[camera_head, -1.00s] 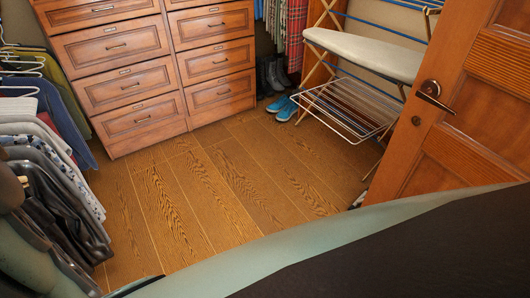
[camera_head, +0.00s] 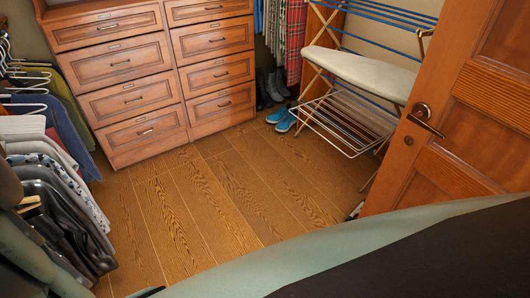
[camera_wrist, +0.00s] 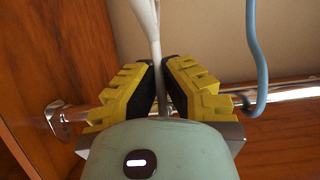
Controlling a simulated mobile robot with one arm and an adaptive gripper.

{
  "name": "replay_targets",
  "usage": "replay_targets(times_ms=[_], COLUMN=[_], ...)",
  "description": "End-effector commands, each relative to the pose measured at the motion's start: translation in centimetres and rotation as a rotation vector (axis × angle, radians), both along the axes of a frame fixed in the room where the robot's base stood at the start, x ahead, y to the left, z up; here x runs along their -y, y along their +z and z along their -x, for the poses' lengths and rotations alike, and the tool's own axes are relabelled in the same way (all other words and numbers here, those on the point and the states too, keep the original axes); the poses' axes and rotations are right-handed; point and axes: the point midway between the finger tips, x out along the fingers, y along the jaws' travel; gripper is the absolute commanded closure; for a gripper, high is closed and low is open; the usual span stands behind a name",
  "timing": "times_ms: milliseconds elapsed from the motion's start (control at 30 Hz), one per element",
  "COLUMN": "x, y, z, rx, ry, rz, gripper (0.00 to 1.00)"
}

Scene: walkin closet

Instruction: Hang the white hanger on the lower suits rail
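In the wrist view, my gripper (camera_wrist: 162,85) has yellow and black fingers closed on a thin part of the white hanger (camera_wrist: 147,22). The hanger runs up out of the top of that view, and the rest of it is hidden. A shiny metal rail (camera_wrist: 285,97) crosses behind the fingers, fixed by a bracket to a wooden panel (camera_wrist: 50,55) at left. I cannot tell whether the hanger touches the rail. My gripper is not visible in the head view.
A blue hook (camera_wrist: 256,55) is at the rail, right of my gripper. Hanging clothes (camera_head: 60,200) fill the left of the head view. A drawer chest (camera_head: 130,98), blue shoes (camera_head: 287,120), a drying rack (camera_head: 345,125) and a wooden door (camera_head: 440,160) surround clear floor (camera_head: 205,205).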

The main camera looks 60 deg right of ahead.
Motion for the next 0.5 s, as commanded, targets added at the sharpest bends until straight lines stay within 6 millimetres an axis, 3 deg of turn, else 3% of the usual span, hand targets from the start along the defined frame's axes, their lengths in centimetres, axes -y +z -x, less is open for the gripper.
replay_targets(times_ms=[367,400,500], x=[-3.4,-3.3,-3.3], y=[0.4,-0.7,-1.5], z=[-1.5,-1.4,-1.5], rx=[0.002,0.003,0.004], ry=[0.0,0.0,-0.002], rz=[-0.001,-0.001,0.0], gripper=[1.0,1.0,1.0])
